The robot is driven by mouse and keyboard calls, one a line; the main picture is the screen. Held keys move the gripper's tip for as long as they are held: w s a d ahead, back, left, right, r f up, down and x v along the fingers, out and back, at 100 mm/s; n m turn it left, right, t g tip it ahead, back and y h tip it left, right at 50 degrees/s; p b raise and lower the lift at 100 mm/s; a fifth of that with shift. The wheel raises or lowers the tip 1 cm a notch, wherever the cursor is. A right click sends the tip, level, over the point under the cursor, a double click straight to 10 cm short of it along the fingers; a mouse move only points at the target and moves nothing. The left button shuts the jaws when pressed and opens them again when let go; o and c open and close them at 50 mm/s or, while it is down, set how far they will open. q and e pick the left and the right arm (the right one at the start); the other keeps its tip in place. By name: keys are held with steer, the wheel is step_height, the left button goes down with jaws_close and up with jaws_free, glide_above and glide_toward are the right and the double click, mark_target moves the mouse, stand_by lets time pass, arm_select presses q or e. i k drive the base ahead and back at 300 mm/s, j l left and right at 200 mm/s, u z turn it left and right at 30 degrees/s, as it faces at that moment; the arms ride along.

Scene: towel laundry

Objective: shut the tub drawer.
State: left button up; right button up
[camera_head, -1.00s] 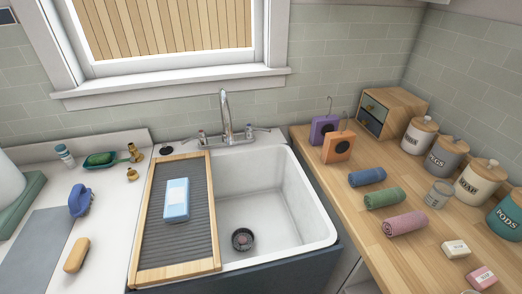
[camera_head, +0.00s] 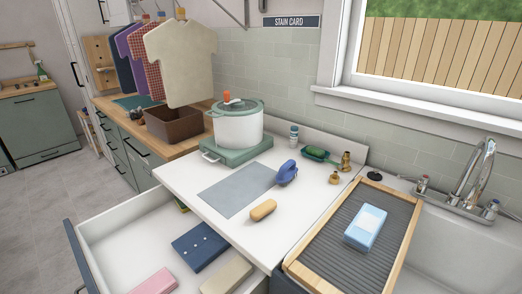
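A drawer (camera_head: 122,240) with a white inside and a dark blue-grey front (camera_head: 75,252) stands pulled open at the lower left, under the white counter. Inside lie a dark blue folded item (camera_head: 201,245), a pink one (camera_head: 155,283) and a beige one (camera_head: 227,275). A dark handle (camera_head: 80,289) shows at the bottom edge of the picture. The drawer's near part is cut off by the frame. Neither of my grippers is in view.
The counter (camera_head: 185,178) above bears a lidded pot (camera_head: 238,125), a blue brush (camera_head: 287,173) and a tan bar (camera_head: 263,210). A washboard (camera_head: 345,260) with a blue-white packet (camera_head: 366,227) is at the right. Grey floor (camera_head: 40,190) left of the drawer is clear.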

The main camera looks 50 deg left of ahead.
mark_target(116, 249)
steer(key=u, duration=0.4)
steer(key=j+u, duration=0.1)
steer(key=u, duration=0.3)
steer(key=k+j+u, duration=0.1)
steer(key=u, duration=0.35)
steer(key=j+u, duration=0.1)
steer(key=u, duration=0.7)
steer(key=j+u, duration=0.2)
steer(key=u, duration=0.15)
steer(key=i+j+u, duration=0.1)
steer(key=u, duration=0.25)
steer(key=j, duration=0.1)
